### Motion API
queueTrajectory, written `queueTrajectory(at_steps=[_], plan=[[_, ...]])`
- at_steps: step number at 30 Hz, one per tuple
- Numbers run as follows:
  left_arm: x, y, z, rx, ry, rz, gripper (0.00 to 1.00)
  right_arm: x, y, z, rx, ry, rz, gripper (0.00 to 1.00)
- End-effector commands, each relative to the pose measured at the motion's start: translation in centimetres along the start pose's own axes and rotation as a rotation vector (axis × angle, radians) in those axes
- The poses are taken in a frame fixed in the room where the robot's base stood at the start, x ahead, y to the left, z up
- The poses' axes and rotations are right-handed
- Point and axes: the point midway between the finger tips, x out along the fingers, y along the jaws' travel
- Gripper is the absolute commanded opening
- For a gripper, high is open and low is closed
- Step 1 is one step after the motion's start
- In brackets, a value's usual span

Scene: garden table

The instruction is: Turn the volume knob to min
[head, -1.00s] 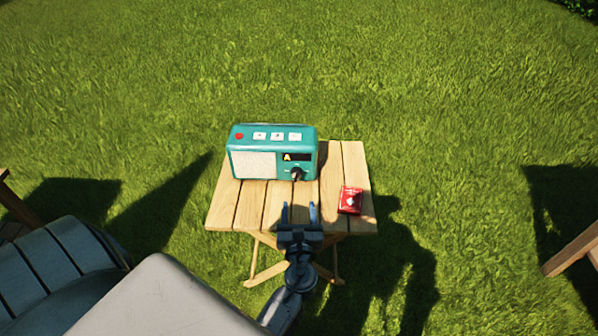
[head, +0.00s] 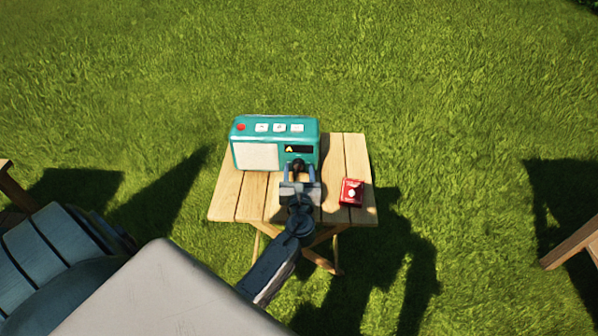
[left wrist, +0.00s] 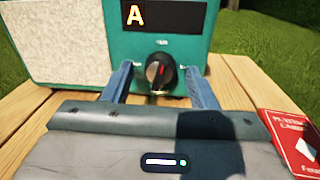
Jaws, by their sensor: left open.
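A teal radio (head: 247,132) stands upright on the wooden table, its front facing me. It also shows in the left wrist view (left wrist: 115,46). Its black volume knob (left wrist: 159,70) is at the lower right of the front, below a dark display with a yellow "A"; a red mark shows on the knob's face. In the head view the knob (head: 298,164) is partly hidden by my gripper. My left gripper (head: 299,172) is open, its two blue fingers on either side of the knob, with gaps visible in the left wrist view (left wrist: 161,83). My right gripper is not in view.
A red card pack (head: 352,192) lies on the slatted wooden table (head: 228,195), right of my left gripper. Bare tabletop lies left of the gripper. A blue-grey slatted seat (head: 50,245) is at lower left. Grass surrounds the table.

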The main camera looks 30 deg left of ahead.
Motion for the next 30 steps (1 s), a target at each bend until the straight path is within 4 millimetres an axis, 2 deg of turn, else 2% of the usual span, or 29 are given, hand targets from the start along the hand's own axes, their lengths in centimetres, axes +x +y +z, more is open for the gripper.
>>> queueTrajectory(at_steps=[2,9,13,21,29,30], plan=[[-0.02,-0.01,0.00,0.000,0.000,0.000,0.53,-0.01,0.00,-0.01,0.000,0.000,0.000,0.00],[-0.04,-0.01,0.00,-0.001,0.000,0.000,0.08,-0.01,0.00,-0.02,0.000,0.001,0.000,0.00],[-0.04,-0.01,0.03,-0.018,0.001,0.000,0.08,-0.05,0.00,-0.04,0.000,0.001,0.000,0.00],[-0.04,0.01,0.05,-0.159,0.010,0.000,0.08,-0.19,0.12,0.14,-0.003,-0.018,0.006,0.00],[-0.05,0.02,0.04,-0.161,0.010,0.000,0.08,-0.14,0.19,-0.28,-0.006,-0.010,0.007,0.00],[-0.05,0.02,0.04,-0.161,0.010,0.000,0.39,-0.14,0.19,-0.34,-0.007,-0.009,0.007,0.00]])
